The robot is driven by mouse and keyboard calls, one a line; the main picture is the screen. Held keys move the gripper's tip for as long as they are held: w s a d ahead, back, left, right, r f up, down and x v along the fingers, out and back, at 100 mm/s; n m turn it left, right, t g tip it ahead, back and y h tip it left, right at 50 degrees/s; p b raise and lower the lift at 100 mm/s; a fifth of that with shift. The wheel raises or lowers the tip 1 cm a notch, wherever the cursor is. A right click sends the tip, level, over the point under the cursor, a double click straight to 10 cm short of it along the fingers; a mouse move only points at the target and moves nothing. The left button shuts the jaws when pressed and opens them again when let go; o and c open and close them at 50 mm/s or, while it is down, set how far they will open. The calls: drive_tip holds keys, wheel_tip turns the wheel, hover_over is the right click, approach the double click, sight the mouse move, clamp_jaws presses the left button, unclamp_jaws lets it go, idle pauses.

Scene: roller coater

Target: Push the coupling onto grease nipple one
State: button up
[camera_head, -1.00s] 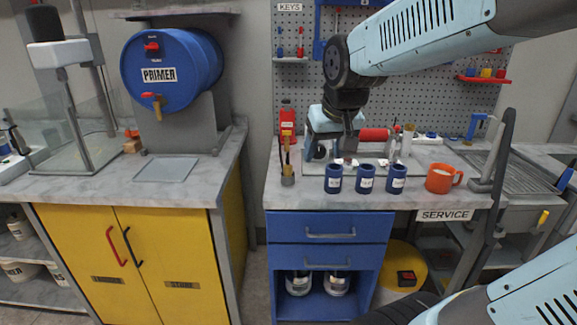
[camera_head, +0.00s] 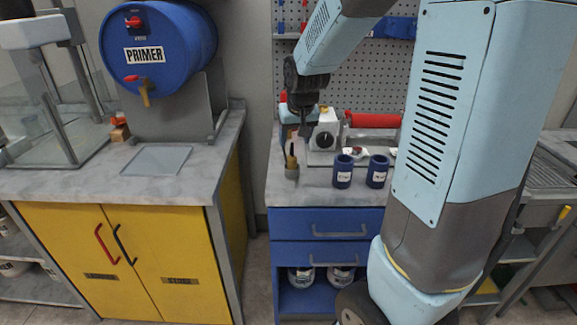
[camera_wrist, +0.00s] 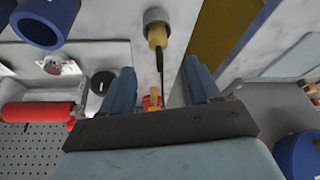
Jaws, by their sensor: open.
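My gripper (camera_wrist: 160,82) is open, with its two blue fingers apart in the wrist view. Nothing is held between them; a brush handle shows beyond the gap. In the head view my gripper is small and partly hidden by my wrist, above the left end of the service bench. A red cylinder (camera_head: 375,120) lies behind the blue cups, to the right of my gripper; it also shows at the left in the wrist view (camera_wrist: 38,115). I cannot tell whether it carries the coupling. I cannot make out the coupling or grease nipple one in either view.
A grey pot with brushes (camera_head: 292,171) stands close to my gripper. Blue cups (camera_head: 343,178) stand at the bench front. A white block with a black knob (camera_head: 325,137) stands behind. My arm hides the bench's right part. The primer drum (camera_head: 160,48) is left.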

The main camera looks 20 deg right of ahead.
sight(292, 156)
drive_tip(key=x, duration=0.3)
drive_tip(key=shift+w+d+f, duration=0.1)
drive_tip(key=shift+d+f, duration=0.1)
drive_tip(key=shift+f, duration=0.1)
drive_tip(key=shift+x, duration=2.7)
drive_tip(key=shift+c, duration=0.3)
clamp_jaws()
drive_tip(key=shift+a+r, duration=0.1)
drive_tip(key=shift+r, duration=0.05)
